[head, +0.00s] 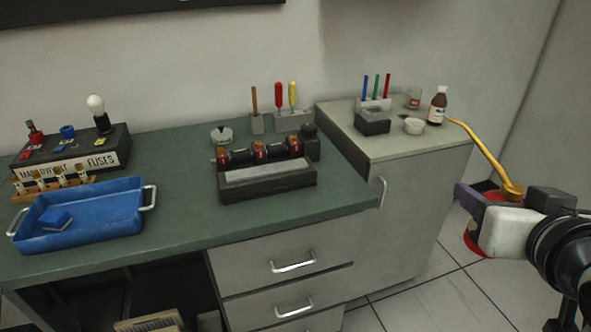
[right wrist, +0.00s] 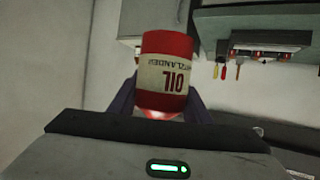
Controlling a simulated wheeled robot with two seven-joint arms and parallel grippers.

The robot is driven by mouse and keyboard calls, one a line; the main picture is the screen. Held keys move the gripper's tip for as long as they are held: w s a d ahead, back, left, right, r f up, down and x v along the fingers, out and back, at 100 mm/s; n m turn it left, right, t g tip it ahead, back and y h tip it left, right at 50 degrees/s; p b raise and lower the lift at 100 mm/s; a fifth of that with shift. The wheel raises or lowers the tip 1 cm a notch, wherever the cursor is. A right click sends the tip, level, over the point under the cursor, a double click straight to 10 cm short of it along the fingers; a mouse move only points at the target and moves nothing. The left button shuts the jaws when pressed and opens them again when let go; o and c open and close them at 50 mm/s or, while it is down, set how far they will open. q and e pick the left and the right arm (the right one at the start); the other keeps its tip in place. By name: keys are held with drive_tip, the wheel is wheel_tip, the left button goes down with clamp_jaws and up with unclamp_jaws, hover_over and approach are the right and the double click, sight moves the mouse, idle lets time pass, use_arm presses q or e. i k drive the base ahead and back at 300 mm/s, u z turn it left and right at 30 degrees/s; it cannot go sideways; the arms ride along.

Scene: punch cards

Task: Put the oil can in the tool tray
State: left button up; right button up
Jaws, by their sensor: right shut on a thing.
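The oil can has a red body (head: 472,240) and a long yellow spout (head: 487,152) that points up and left. My right gripper (head: 473,213) is shut on it at the right of the head view, held in the air in front of the light cabinet's right side. In the right wrist view the can's red body with a cream "OIL" label (right wrist: 163,80) sits between my dark fingers. In the head view much of the body is hidden behind the gripper. The blue tool tray (head: 108,238), with metal handles, stands at the bench's left, holding a small blue block (head: 56,219). My left gripper is not in view.
A fuse box (head: 70,155) stands behind the tray. A dark device with red-brown parts (head: 265,182) sits mid-bench. Green bench top (head: 180,210) is bare between tray and device.

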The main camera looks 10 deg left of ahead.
sight(87, 213)
drive_tip(key=u, duration=1.4)
drive_tip(key=i, duration=0.8)
drive_tip(key=u, duration=0.65)
